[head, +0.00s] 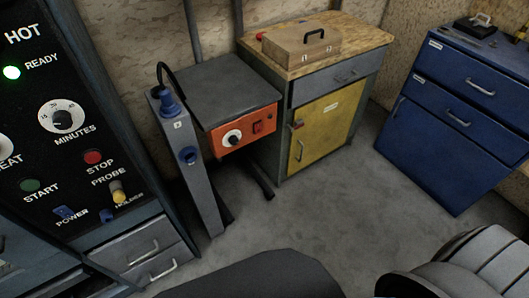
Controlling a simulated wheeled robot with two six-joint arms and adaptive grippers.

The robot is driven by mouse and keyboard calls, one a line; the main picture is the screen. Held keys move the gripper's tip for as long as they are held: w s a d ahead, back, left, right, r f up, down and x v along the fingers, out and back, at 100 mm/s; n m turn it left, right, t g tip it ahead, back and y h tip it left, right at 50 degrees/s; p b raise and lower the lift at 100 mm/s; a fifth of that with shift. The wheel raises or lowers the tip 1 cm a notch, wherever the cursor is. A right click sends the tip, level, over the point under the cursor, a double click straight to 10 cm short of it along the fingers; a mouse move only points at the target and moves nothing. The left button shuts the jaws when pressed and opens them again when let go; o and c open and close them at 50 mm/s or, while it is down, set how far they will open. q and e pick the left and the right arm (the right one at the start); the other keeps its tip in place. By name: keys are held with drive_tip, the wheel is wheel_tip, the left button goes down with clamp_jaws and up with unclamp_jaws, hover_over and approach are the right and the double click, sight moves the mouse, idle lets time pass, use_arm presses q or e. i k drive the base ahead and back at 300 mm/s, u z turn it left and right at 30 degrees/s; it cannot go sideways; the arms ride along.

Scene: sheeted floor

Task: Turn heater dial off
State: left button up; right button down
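A dark control panel (100,130) stands at the left, cut off by the picture's edge. An orange box (258,128) under a grey top carries another white dial (233,138) with a dark knob and a red switch (257,127).
A grey post (187,165) with blue plugs stands between the panel and the orange box. A yellow-door cabinet (325,125) holds a wooden case (301,46). Blue drawers (455,115) stand at the right. The grey floor (310,215) in the middle is clear.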

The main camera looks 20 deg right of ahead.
sight(233, 140)
drive_tip(key=z, duration=0.85)
drive_tip(key=k, duration=1.1)
drive_tip(key=z, duration=1.45)
drive_tip(key=i, duration=2)
drive_tip(key=u, duration=1.3)
drive_tip(key=i, duration=0.65)
drive_tip(key=u, duration=0.7)
